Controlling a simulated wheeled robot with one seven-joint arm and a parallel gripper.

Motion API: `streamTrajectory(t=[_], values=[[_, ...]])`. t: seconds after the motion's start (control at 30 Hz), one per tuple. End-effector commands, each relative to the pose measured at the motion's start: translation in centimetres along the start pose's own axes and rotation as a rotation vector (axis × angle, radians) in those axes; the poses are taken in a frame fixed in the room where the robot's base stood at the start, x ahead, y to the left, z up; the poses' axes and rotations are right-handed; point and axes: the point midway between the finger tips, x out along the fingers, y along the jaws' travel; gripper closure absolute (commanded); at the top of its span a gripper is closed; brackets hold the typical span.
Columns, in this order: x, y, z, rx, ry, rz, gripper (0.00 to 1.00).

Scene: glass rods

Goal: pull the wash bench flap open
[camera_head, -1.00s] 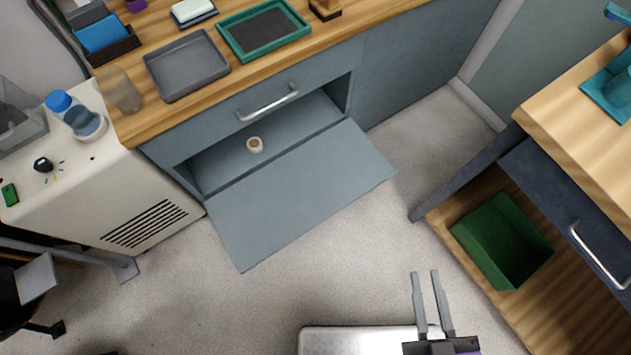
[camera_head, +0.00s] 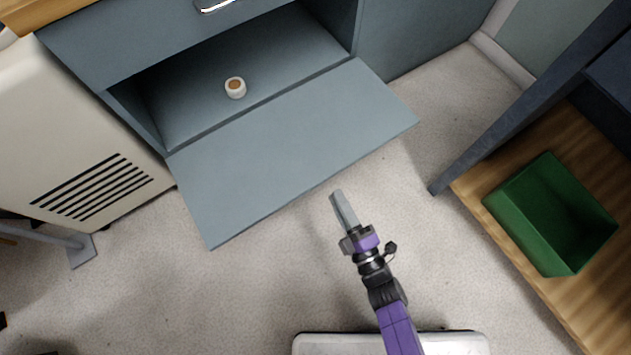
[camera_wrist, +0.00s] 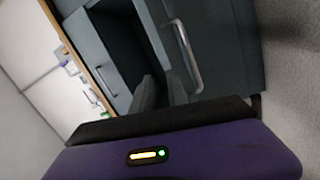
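The wash bench flap (camera_head: 290,150) is folded down, lying out in front of the bench, with the compartment (camera_head: 200,100) behind it uncovered. In the head view its inner face shows and no handle is seen on it. In the wrist view a panel that looks like the flap (camera_wrist: 225,50) carries a bar handle (camera_wrist: 185,60). My gripper (camera_head: 337,195) is low in front of the flap's outer edge, apart from it, with nothing held. Its fingers overlap in the head view; in the wrist view the gripper (camera_wrist: 160,88) shows two fingers with a gap.
A small white cup (camera_head: 235,88) with brown contents stands inside the compartment. A drawer handle (camera_head: 215,4) is above. A cream vented unit (camera_head: 80,140) stands left. The floor (camera_head: 240,295) in front is clear.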

Motion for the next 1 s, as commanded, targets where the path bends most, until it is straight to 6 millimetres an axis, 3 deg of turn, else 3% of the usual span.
streamTrajectory(t=[0.03,0.23,0.47,0.8,1.0], values=[[0.9,-2.8,0.6,-0.042,0.027,0.004,0.81],[3.3,-6.3,1.0,-0.168,0.104,0.016,0.81],[4.6,-6.8,0.9,-0.202,0.126,0.021,0.81],[9.5,-6.8,0.2,-0.201,0.126,0.022,0.81],[11.3,-6.7,0.0,-0.200,0.125,0.020,0.81]])
